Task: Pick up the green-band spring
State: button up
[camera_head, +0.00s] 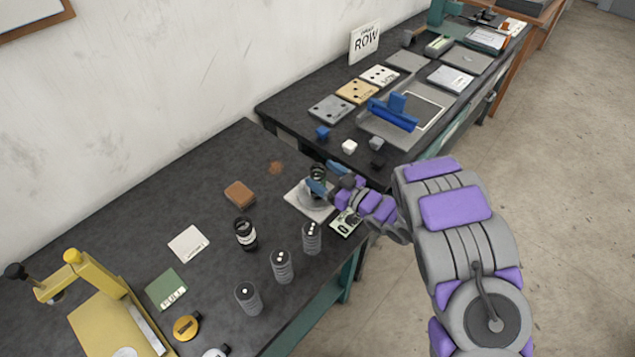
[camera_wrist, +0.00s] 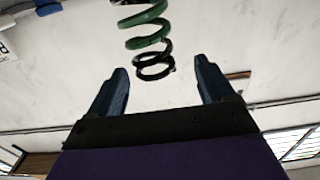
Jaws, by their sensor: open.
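The green-band spring (camera_head: 317,170) is a dark coil with green turns. In the head view it stands upright on a pale square base with a round grey stand (camera_head: 309,198). In the wrist view its green and black coils (camera_wrist: 147,41) hang in from the top, left of centre. My gripper (camera_head: 326,178) is beside the spring, its blue fingers apart. In the wrist view the fingers (camera_wrist: 160,68) are open, and the black end of the spring appears between their tips. I see no grip on the spring. Part of the stand is hidden by my fingers.
A yellow press (camera_head: 100,300) stands at far left. A second bench (camera_head: 285,103) with a blue-handled tray (camera_head: 440,95) lies beyond.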

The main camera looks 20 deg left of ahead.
aim_at(312, 166)
jog(key=x, duration=0.2)
jog(key=b+x, duration=0.1)
jog(key=x, duration=0.2)
jog(key=shift+w, duration=0.3)
jog(key=shift+c, duration=0.3)
jog(key=shift+d, duration=0.1)
grip_shut()
